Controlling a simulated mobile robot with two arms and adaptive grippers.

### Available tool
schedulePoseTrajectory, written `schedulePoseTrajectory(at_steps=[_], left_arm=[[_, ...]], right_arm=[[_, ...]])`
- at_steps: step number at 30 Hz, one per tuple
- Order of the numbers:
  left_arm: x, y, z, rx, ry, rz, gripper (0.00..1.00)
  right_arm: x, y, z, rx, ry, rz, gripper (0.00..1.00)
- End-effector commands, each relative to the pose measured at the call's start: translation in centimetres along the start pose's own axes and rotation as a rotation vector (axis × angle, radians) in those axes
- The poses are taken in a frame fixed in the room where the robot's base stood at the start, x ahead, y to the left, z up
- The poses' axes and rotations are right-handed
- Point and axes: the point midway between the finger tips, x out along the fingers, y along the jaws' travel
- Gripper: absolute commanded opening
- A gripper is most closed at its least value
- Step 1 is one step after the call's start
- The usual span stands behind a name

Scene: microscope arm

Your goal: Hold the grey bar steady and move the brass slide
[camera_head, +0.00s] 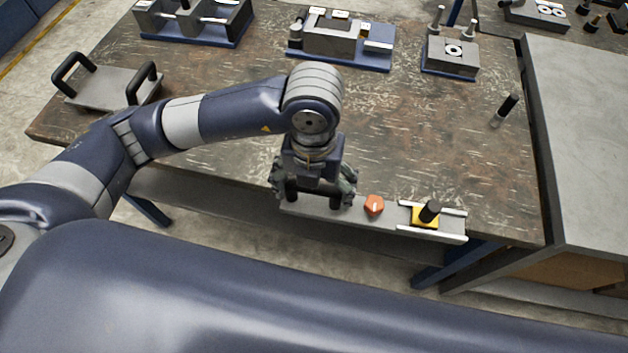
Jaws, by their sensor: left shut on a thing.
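The grey bar (385,223) lies along the front edge of the worn table. A red-orange knob (374,205) sits near its middle. The brass slide (424,217), yellow with a black upright knob (430,210), sits between two pale rails at the bar's right end. My left gripper (312,198) points down at the bar's left part and is shut on the bar. Its fingers and wrist hide most of that end. The brass slide stands apart from my left gripper, to its right. My right gripper is not in view.
Several blue-based fixtures stand along the back of the table, one of them a grey block fixture (343,45). A grey plate with two black handles (108,86) lies at the left. A black-topped pin (506,108) stands at the right. The table's middle right is clear.

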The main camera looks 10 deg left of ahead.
Motion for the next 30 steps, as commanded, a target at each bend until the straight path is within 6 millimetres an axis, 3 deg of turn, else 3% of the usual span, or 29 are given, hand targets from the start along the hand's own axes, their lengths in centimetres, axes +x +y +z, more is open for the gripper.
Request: schedulePoseTrajectory(at_steps=[8, 30], left_arm=[[-0.1, -0.1, 0.3, 0.0, -0.003, -0.005, 0.3], [0.9, 0.6, 4.0, 0.0, -0.004, -0.004, 0.3]], right_arm=[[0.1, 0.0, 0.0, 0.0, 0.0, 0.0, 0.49], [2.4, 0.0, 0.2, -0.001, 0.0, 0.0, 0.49]])
